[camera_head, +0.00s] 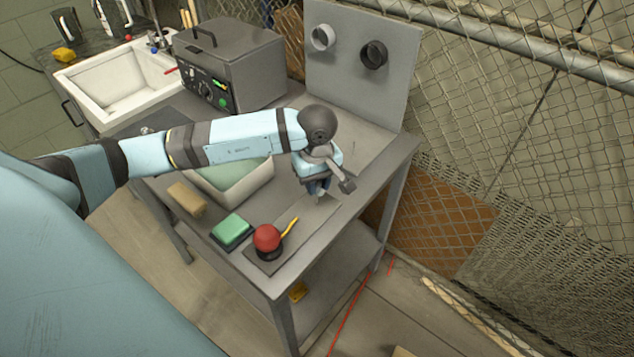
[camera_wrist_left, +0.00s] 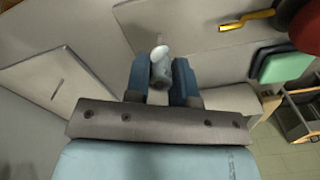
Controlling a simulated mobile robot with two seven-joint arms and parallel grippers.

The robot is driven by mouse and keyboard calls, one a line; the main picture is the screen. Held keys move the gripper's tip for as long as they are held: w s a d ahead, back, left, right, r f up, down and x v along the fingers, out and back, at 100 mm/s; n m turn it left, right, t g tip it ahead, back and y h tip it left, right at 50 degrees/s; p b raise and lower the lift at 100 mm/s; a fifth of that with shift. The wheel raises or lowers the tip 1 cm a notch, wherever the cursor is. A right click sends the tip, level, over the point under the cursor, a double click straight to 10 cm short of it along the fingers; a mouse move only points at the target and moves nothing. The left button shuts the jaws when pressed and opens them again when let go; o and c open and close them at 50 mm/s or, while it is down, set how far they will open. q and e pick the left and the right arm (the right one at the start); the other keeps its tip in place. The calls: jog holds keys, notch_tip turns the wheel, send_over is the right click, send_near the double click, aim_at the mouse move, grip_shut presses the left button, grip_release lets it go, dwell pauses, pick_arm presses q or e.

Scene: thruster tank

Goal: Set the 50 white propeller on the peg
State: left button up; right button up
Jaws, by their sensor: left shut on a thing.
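My left gripper (camera_head: 318,192) is low over the workbench, pointing down, in front of the upright grey panel. In the left wrist view its blue fingers (camera_wrist_left: 161,82) are shut on a small grey, white-tipped piece (camera_wrist_left: 160,66). I cannot tell from its shape whether this piece is the white propeller. On the panel (camera_head: 345,88) a white round part (camera_head: 322,38) sits at the left and a dark round part (camera_head: 373,54) at the right. I cannot make out a bare peg or any number marking. My right gripper is not in view.
The workbench (camera_head: 385,170) holds a grey machine (camera_head: 238,88), a pale bin (camera_head: 232,186), a tan block (camera_head: 187,200) and a green sponge (camera_head: 232,229). A red ball-topped item (camera_head: 267,238) and yellow tool (camera_head: 290,227) lie near the front edge. A mesh fence stands at the right.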

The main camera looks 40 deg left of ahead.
aim_at(317, 204)
pick_arm(q)
jog(key=shift+b, duration=0.3)
dwell(0.8)
jog(key=shift+f+b, duration=1)
jog(key=shift+f, duration=0.05)
dwell(0.7)
jog(key=shift+f+b, duration=1.55)
jog(key=shift+b, duration=0.1)
dwell(0.5)
jog(key=o, duration=1)
jog(key=shift+r, duration=0.15)
jog(key=shift+r+p, duration=1.45)
jog(key=shift+r, duration=1.35)
jog(key=shift+r+p, duration=0.5)
jog(key=shift+r, duration=0.7)
